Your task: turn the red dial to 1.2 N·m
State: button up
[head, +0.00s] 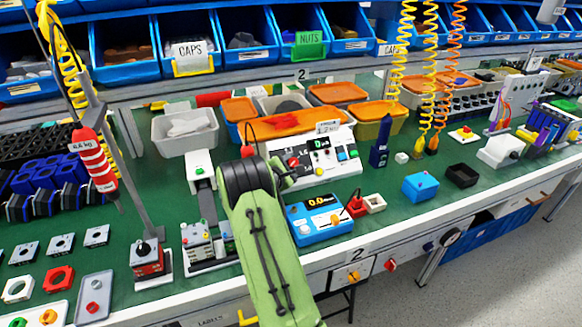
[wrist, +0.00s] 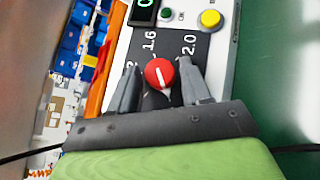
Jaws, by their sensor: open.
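The red dial (wrist: 159,73) is round with a white pointer line and sits on a dark scale panel of the white control box (head: 340,158). In the wrist view the pointer line is near vertical, tilted slightly left toward the 1.6 mark (wrist: 150,42). The 2.0 mark (wrist: 190,44) is to the right; a mark at the left is partly hidden by a finger. My gripper (wrist: 158,70) is open, one finger on each side of the dial, with gaps visible. The dial also shows in the head view (head: 293,163), beside my gripper (head: 283,174).
The box has a green-digit display (head: 319,142), a yellow button (wrist: 210,19) and a small green button (wrist: 166,14). A blue meter (head: 320,220) stands in front of it. Orange-lidded bins (head: 290,124) are behind.

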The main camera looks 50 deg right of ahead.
jog(key=shift+c, duration=0.5)
jog(key=c, duration=0.7)
jog(key=shift+o, duration=0.2)
jog(key=shift+w+r+m+g+y+p, duration=0.2)
jog(key=shift+r+m+g+y+p, duration=0.15)
jog(key=shift+m+g+p, duration=0.6)
jog(key=shift+r+m+p, duration=0.1)
jog(key=shift+m+p, duration=0.25)
jog(key=shift+p, duration=0.45)
jog(key=shift+w+m+g+y+p, duration=0.1)
jog(key=shift+m+g+y+p, duration=0.55)
jog(key=shift+m+p, duration=0.15)
jog(key=shift+f+m, duration=0.2)
jog(key=shift+m, duration=0.1)
jog(key=o, duration=0.8)
jog(key=shift+c, duration=0.2)
jog(key=shift+r, duration=0.1)
